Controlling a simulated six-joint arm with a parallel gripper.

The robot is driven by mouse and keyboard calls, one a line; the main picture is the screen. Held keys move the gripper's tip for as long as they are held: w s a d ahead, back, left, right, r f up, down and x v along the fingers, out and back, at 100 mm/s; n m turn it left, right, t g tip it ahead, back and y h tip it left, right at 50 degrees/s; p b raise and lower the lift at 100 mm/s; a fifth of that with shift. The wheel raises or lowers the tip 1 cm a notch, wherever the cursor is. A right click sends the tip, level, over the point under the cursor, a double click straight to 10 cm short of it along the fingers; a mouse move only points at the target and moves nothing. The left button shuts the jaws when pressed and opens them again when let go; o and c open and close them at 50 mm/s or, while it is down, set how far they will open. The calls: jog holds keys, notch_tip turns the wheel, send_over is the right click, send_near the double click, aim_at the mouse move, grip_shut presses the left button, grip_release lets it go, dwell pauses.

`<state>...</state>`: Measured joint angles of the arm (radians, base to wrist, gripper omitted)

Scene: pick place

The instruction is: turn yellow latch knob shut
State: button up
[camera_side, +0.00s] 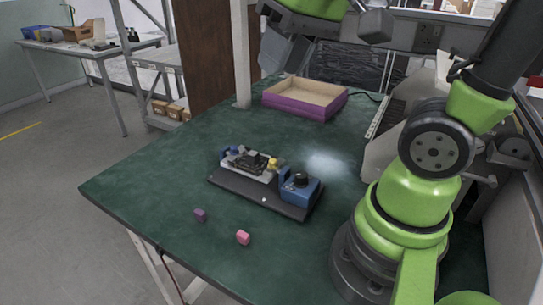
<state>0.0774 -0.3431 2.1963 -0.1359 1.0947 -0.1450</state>
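The yellow latch knob (272,163) is a small yellow piece on the fixture, between its pale left part and its blue box. The fixture sits on a dark base plate (243,194) on the green table. The knob's exact turn angle is too small to tell. My gripper (283,54) shows in part at the top of the picture, grey under a green wrist link. It is high above and behind the fixture, well apart from the knob. Its fingers cannot be made out clearly.
The blue box (300,188) with a black dial stands beside the knob. A purple cube (200,215) and a pink cube (243,237) lie in front. A purple-sided open tray (299,113) is at the back. The left of the green table (150,180) is clear.

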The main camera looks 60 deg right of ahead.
jog(key=w+d+f+g, duration=0.5)
jog(key=w+f, duration=0.1)
jog(key=w, duration=0.2)
jog(key=g, duration=0.4)
send_near(273, 160)
jog(key=shift+n, duration=0.4)
jog(key=x, duration=0.9)
grip_shut()
